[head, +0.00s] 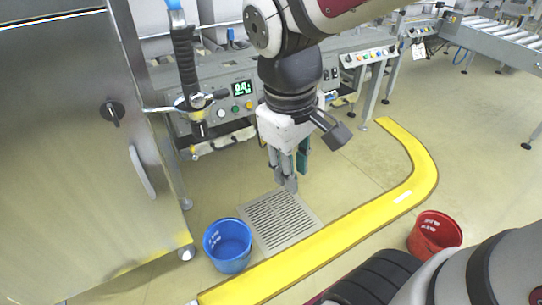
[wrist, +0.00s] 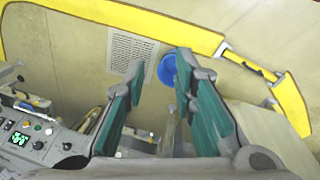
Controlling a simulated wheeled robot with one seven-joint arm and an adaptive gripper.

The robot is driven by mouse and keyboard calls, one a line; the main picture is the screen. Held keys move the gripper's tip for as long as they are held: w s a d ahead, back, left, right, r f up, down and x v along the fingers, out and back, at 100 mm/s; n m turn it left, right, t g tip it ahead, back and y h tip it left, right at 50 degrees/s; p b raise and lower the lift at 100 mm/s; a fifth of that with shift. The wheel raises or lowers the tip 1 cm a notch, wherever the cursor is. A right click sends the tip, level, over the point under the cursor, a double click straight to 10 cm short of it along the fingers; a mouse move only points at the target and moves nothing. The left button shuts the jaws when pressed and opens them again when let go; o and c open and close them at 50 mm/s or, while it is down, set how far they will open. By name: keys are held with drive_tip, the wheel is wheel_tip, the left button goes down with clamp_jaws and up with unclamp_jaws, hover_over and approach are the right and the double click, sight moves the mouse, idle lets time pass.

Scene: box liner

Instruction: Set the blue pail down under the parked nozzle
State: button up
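The blue pail (head: 228,246) stands upright on the floor, just left of the floor grate (head: 283,222) in the head view. It looks empty. In the wrist view the blue pail (wrist: 167,69) is partly hidden behind one finger. The nozzle (head: 197,120), with a black grip and blue hose end, hangs at the left, in front of the machine panel. My gripper (head: 288,178) points down, above the grate in the picture and up and right of the pail. In the wrist view my gripper (wrist: 157,85) has its green-padded fingers wide apart, with nothing held.
A yellow raised barrier (head: 345,237) curves along the floor beside the pail and grate. A red pail (head: 434,234) stands beyond it at right. A steel cabinet (head: 75,150) fills the left side. The control panel (head: 232,100) is behind my arm.

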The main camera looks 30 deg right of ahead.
drive_tip(key=s+a+r+m+y, duration=0.1)
drive_tip(key=s+a+r+m, duration=0.1)
drive_tip(key=s, duration=1.1)
drive_tip(key=shift+s+a+r+m+g+y, duration=0.2)
drive_tip(key=shift+a+m+g+y, duration=0.1)
drive_tip(key=shift+a+m, duration=0.45)
